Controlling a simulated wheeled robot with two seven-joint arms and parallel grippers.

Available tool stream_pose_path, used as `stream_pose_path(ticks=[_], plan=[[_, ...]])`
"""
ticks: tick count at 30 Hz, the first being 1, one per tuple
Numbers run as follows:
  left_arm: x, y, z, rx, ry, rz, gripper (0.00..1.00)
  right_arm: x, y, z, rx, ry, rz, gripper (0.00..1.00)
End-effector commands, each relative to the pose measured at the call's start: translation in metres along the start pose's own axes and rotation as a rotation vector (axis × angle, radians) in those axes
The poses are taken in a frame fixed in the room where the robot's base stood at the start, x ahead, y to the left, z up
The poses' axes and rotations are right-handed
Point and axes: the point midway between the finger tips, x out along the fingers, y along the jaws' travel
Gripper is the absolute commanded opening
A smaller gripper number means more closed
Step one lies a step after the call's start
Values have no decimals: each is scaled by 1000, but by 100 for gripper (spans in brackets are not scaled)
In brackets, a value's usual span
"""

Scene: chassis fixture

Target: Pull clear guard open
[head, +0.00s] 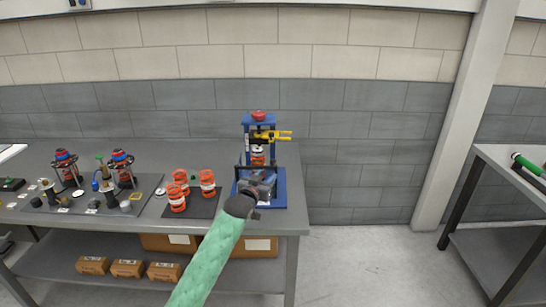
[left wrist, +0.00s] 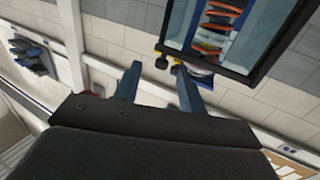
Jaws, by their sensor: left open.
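The blue press fixture (head: 246,132) stands upright at the right end of the grey bench. It has a red knob (head: 259,116) on top and a yellow clamp (head: 280,134). A dark-framed clear guard (left wrist: 271,62) shows in the left wrist view, with stacked coloured parts visible through it. I cannot tell from the head view how far the guard is open. My left gripper (head: 263,187) is in front of the fixture's lower part and hides some of it. In the left wrist view its two fingers (left wrist: 159,88) are apart with nothing between them. My right gripper is not in view.
Orange-and-white cans (head: 178,197) stand on a dark mat left of the fixture. Further left, several small tools and parts stand on another mat (head: 72,206). Cardboard boxes (head: 127,268) sit on the lower shelf. A second table (head: 516,170) is at the right, across open floor.

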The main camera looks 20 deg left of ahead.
Motion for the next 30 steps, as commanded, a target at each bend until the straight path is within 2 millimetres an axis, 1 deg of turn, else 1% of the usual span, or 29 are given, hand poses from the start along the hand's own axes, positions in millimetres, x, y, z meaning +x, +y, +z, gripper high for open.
stream_pose_path(ticks=[1, 6, 11, 18, 21, 25, 30], plan=[[5, -4, -10, 1, 16, -1, 41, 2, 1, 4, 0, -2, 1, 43], [14, -8, -20, -1, 37, -2, 41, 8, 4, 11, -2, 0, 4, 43], [29, -7, -22, -1, 35, -2, 41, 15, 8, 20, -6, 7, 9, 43], [60, -7, -23, -1, 35, -2, 41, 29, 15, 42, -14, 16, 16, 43], [71, -7, -23, -1, 34, -3, 41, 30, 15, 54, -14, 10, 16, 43], [82, -8, -22, -1, 34, -3, 41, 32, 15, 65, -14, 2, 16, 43], [86, -7, -20, 0, 34, -2, 41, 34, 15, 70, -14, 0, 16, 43]])
